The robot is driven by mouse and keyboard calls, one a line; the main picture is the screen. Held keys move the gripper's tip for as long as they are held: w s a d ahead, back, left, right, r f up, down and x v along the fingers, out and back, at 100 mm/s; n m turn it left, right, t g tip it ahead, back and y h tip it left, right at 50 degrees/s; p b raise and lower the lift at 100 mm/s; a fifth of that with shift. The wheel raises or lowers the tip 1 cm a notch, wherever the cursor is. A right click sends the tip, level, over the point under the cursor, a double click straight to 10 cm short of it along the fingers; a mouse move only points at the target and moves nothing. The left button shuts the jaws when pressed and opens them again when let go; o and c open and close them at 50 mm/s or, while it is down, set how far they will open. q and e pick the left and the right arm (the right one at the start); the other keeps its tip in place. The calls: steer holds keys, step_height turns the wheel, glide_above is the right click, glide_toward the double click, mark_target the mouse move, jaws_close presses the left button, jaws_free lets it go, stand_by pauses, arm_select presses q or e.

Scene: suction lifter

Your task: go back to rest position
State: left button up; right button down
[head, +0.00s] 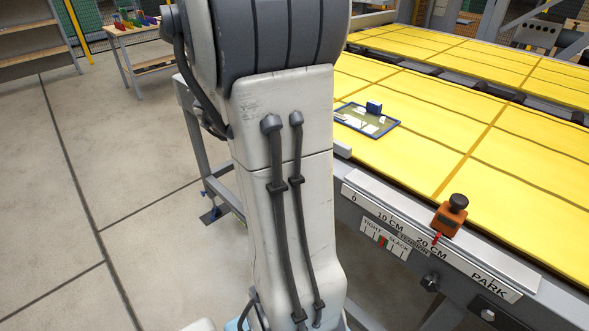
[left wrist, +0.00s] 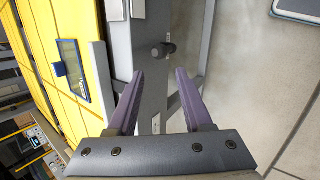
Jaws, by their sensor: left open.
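My left gripper shows in the left wrist view (left wrist: 157,95), with its two purple fingers apart and nothing between them. Beyond the fingers is the grey metal frame of the yellow table. In the head view, my large white and grey arm link fills the middle of the picture, and no gripper is visible there. My right gripper is in neither view.
A yellow-topped table (head: 475,150) spans the right side. A dark-framed glass panel (head: 352,124) with a blue block (head: 374,107) lies on it. An orange slider (head: 449,217) sits on the scale rail (head: 405,222). A wooden workbench (head: 150,66) stands far left; the floor between is clear.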

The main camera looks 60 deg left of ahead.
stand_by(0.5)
arm_select(q)
steer(key=w+d+m+g+h+p, duration=0.15)
steer(key=w+d+m, duration=0.4)
steer(key=d, duration=0.65)
steer(key=w+d+m+g+h+p, duration=0.1)
steer(key=w+d+m+g+h, duration=0.2)
steer(key=d+m, duration=0.6)
steer(key=s+d+m+y, duration=0.1)
steer(key=s+d+m, duration=0.2)
steer(key=d, duration=0.4)
steer(key=s+d+r+m+g+y+p, duration=0.1)
steer(key=s+d+m, duration=0.3)
steer(key=d+m, duration=0.2)
steer(key=s+d+m+g+y+p, duration=0.1)
steer(key=s+d+m, duration=0.3)
steer(key=d, duration=0.4)
steer(key=shift+s+r+m+y, duration=0.25)
steer(key=shift+m+y, duration=0.1)
steer(key=shift+m, duration=0.1)
steer(key=shift+g, duration=0.25)
